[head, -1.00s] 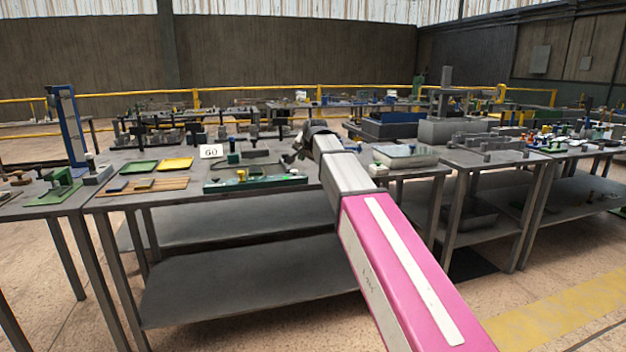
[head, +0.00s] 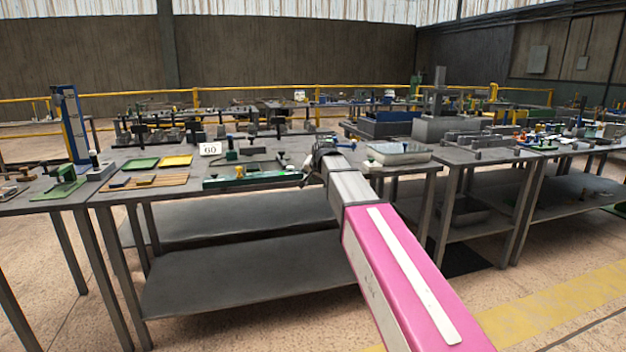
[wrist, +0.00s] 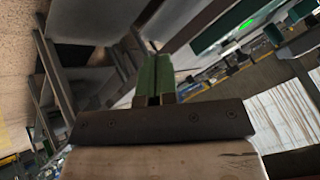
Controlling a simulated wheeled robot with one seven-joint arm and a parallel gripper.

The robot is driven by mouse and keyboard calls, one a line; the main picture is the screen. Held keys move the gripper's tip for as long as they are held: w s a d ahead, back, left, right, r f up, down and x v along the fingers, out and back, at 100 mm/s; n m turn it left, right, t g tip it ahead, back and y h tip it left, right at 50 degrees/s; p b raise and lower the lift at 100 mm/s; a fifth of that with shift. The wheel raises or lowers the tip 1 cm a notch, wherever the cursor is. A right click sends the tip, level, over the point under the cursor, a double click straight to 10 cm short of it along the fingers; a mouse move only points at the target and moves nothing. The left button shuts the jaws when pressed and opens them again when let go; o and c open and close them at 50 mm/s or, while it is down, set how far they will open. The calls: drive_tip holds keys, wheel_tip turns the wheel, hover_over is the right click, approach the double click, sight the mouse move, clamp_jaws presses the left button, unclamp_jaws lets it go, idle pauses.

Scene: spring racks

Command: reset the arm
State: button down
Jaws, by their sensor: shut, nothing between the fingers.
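My arm reaches from the lower right of the head view toward the work table (head: 215,258), a grey bench with a lower shelf. My gripper (head: 310,180) is at the arm's far end, small and dark, near the table's front edge to the right of the green fixture. In the wrist view my gripper (wrist: 155,75) shows two green fingers side by side, shut with nothing between them. The wrist view is tilted and shows table legs and shelf at the left.
On the table are a green fixture (head: 255,178), a green tray (head: 141,164), a yellow tray (head: 176,160), a white sign reading 60 (head: 210,149) and a clear-topped box (head: 398,153). A blue post (head: 73,125) stands at the left. Floor in front is open.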

drive_tip(key=s+d+f+n+g+h, duration=0.1)
drive_tip(key=s+d+f+g, duration=0.1)
drive_tip(key=s+d+f, duration=0.6)
drive_tip(key=s+d+f+n+g+h, duration=0.15)
drive_tip(key=s+f, duration=0.25)
drive_tip(key=f, duration=0.7)
drive_tip(key=s+d+f+g, duration=0.1)
drive_tip(key=s+d+f, duration=0.2)
drive_tip(key=s+f, duration=0.2)
drive_tip(key=s+d+f+n+g, duration=0.1)
drive_tip(key=s+d+f, duration=0.2)
drive_tip(key=s, duration=0.4)
drive_tip(key=s+d+f+g, duration=0.2)
drive_tip(key=s+d+f, duration=0.1)
drive_tip(key=s+f, duration=0.3)
drive_tip(key=shift+s+d+f, duration=0.25)
drive_tip(key=shift+s+f, duration=0.05)
drive_tip(key=shift+s, duration=0.3)
